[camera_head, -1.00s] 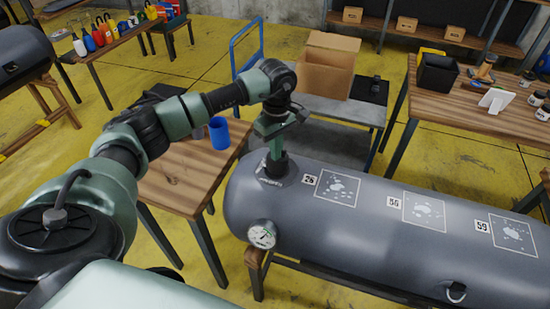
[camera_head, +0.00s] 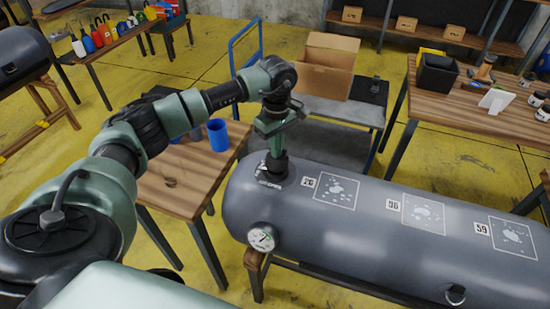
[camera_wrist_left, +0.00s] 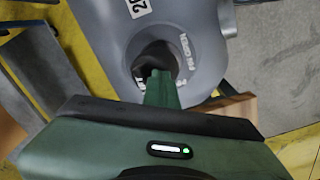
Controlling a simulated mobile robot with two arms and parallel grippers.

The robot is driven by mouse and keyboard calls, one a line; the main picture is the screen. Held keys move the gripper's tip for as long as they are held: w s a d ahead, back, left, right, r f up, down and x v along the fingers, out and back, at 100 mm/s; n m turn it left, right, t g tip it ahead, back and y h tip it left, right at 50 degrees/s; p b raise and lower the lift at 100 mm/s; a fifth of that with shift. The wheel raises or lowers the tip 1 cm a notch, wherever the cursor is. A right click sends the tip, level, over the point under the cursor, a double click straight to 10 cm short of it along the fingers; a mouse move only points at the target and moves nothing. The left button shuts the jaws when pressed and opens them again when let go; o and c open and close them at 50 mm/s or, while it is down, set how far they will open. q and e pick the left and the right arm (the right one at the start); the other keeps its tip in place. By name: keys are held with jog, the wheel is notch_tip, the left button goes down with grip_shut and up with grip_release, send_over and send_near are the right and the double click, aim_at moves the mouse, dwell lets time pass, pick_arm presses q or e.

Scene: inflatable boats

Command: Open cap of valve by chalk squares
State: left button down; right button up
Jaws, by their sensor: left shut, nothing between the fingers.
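The valve (camera_head: 275,172) is a black round fitting on the left end of the grey inflatable tube (camera_head: 330,245). White chalk squares with blotches (camera_head: 337,191) run along the tube. My left gripper (camera_head: 276,154) points down at the valve, its green fingers shut with nothing between them. In the left wrist view the green fingers (camera_wrist_left: 161,90) reach the black valve (camera_wrist_left: 153,60) and partly hide it. I cannot tell whether they touch it or whether its cap is open. My right gripper is not in view.
A pressure gauge (camera_head: 262,237) sits on the tube's near left side. A wooden table with a blue cup (camera_head: 218,135) stands to the left. A grey cart (camera_head: 335,115) with an open cardboard box (camera_head: 325,66) is behind. Yellow floor shows between them.

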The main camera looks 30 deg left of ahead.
pick_arm(q)
jog(key=shift+s+p, duration=0.15)
jog(key=shift+p, duration=0.2)
jog(key=shift+s+r+p, duration=0.25)
jog(key=shift+r+p, duration=0.15)
jog(key=shift+s+d+r+p, duration=0.2)
jog(key=shift+s+r+p, duration=0.3)
jog(key=shift+s+r, duration=0.3)
jog(key=shift+s+d+r+p, duration=0.2)
jog(key=shift+s+r+p, duration=0.35)
jog(key=shift+s, duration=0.35)
